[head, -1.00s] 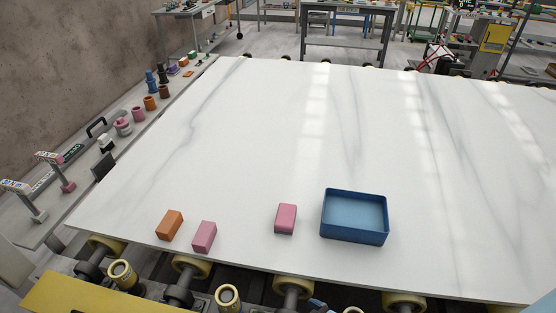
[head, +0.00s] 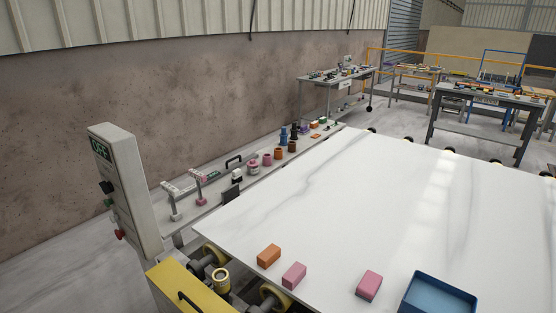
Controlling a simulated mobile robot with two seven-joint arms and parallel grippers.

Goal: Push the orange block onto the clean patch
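The orange block (head: 269,256) lies on the white veined stone slab (head: 350,200), close to its near left corner. A pink block (head: 294,275) lies just to its right, nearer the front edge, with a small gap. Another pink block (head: 369,285) lies farther right, beside a blue open tray (head: 440,297) that is cut off by the bottom of the view. I cannot make out a distinct clean patch on the slab. Neither of my grippers is in the head view.
A side ledge (head: 220,203) along the slab's left edge holds tools and several coloured cylinders. A grey control box (head: 125,190) stands at the left above a yellow cover (head: 190,290). Rollers (head: 213,258) show under the near edge. The slab's middle is clear.

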